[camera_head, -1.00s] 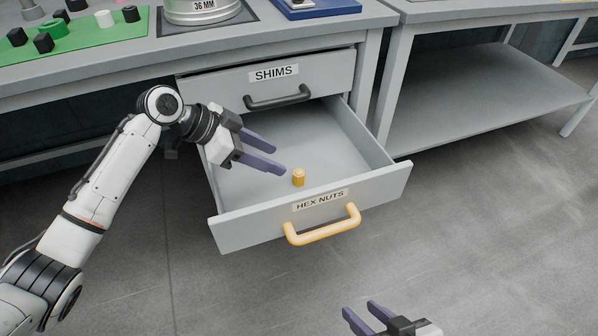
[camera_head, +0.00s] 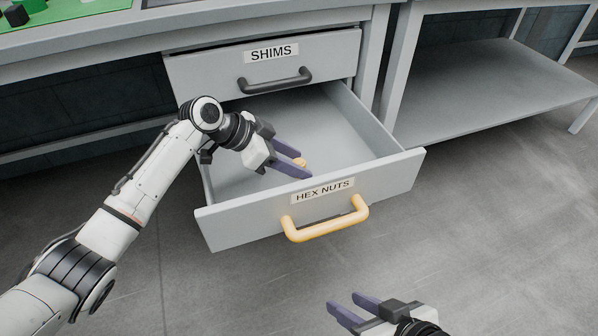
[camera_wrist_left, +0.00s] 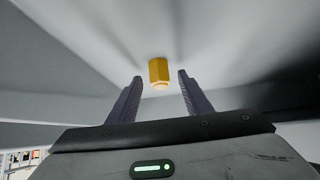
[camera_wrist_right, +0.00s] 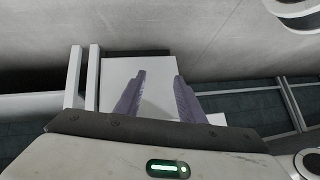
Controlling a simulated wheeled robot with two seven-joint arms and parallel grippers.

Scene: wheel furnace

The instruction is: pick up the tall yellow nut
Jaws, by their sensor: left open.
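The tall yellow nut (camera_head: 300,162) is inside the open drawer labelled HEX NUTS, near its front panel (camera_head: 310,207). In the head view it is partly hidden by my left gripper (camera_head: 305,166), which reaches into the drawer with open fingers around it. My right gripper (camera_head: 344,300) is open and empty, in front of the drawer and low in the picture.
The drawer's side wall (camera_head: 365,120) and front panel bound the room around my left gripper. A closed-looking SHIMS drawer (camera_head: 290,62) with a dark handle is just above. A yellow handle (camera_head: 325,222) sticks out in front. A grey bench with a low shelf (camera_head: 480,85) stands right.

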